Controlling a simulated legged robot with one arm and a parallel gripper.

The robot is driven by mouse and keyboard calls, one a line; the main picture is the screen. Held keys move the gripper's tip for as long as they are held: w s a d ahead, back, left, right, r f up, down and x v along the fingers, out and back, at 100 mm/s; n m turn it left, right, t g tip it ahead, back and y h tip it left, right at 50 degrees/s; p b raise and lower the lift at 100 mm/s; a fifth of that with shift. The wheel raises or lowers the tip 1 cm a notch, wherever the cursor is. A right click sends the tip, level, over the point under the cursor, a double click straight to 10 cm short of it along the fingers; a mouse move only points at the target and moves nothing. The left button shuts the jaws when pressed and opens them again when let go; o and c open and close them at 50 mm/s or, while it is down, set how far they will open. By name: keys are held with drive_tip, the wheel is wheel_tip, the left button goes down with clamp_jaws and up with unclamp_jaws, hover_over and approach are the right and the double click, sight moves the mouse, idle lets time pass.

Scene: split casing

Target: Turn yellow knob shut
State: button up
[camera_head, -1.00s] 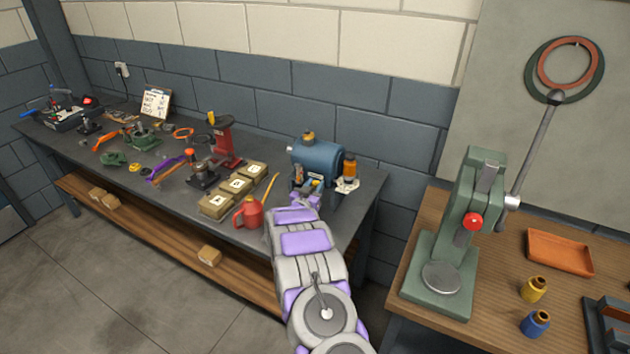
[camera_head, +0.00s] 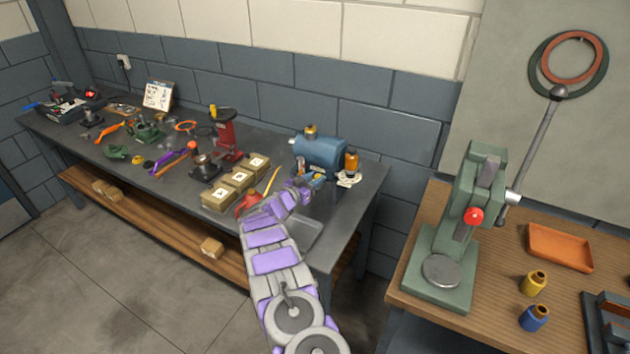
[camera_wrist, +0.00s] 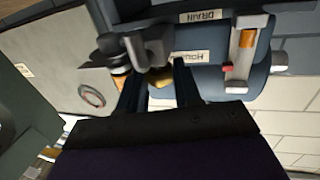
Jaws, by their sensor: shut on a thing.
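The blue tank (camera_head: 322,152) stands at the right end of the dark bench; it also shows in the wrist view (camera_wrist: 205,80). My gripper (camera_head: 310,181) is at its front, low down. In the wrist view my two dark fingers (camera_wrist: 158,86) stand either side of a yellow knob (camera_wrist: 158,77), shut on it, beneath a dark bracket. The knob is partly hidden, and its turn angle cannot be told. One label on the tank reads DRAIN (camera_wrist: 201,16); another label (camera_wrist: 191,57) appears upside down.
A red can (camera_head: 249,203) and tan boxes (camera_head: 238,180) stand close left of my arm. A green press (camera_head: 455,235) is on the wooden table at right.

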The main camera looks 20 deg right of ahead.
drive_tip(key=shift+w+a+r, duration=0.1)
drive_tip(key=shift+r, duration=0.05)
drive_tip(key=o, duration=0.8)
drive_tip(key=shift+c, duration=0.2)
drive_tip(key=shift+a, duration=0.1)
drive_tip(key=p+v, duration=0.1)
drive_tip(key=v, duration=1.6)
drive_tip(key=shift+a+p, duration=0.2)
drive_tip(key=shift+p, duration=0.15)
